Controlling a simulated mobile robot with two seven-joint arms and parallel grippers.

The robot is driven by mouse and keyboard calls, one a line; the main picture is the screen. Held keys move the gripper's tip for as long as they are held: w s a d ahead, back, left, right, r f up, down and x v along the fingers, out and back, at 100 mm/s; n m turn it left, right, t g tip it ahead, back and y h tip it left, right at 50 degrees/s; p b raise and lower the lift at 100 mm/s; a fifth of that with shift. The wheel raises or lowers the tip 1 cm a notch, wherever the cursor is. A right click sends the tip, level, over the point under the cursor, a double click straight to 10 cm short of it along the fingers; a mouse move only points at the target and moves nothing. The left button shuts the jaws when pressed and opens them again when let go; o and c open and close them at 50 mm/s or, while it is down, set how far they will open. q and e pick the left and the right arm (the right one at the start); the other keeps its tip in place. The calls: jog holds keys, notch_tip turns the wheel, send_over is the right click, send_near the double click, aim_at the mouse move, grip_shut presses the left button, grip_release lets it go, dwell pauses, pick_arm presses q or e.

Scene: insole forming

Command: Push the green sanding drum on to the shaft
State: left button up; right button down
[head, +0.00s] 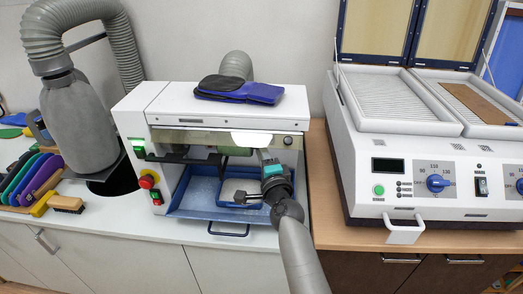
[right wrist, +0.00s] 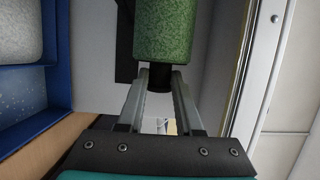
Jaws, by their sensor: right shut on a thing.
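The green sanding drum (right wrist: 166,30) fills the top middle of the right wrist view, with a short black end piece (right wrist: 160,76) facing me. My right gripper (right wrist: 160,80) is shut on that black end, one finger on each side. In the head view my right gripper (head: 266,160) is at the right part of the white machine's opening, below the clear guard. A green part of the drum (head: 236,150) shows left of it. The shaft is hidden, so I cannot tell how far the drum sits on it. My left gripper is not in view.
The white sanding machine (head: 160,105) has black and blue insoles (head: 240,90) on top and a blue tray (head: 185,211) below. A red stop button (head: 147,181) is at its left. A heating press (head: 400,150) stands right. Insoles and a brush (head: 67,204) lie left.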

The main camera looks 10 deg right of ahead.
jog(key=shift+a+r, duration=0.3)
jog(key=shift+a, duration=0.4)
jog(key=c, duration=0.7)
grip_release()
jog(key=shift+w, duration=0.15)
jog(key=o, duration=0.5)
jog(key=shift+f, duration=0.15)
jog(key=shift+c, duration=0.2)
jog(key=shift+s, duration=0.2)
jog(key=s+p, duration=0.3)
jog(key=s, duration=0.6)
jog(key=shift+s+d, duration=0.4)
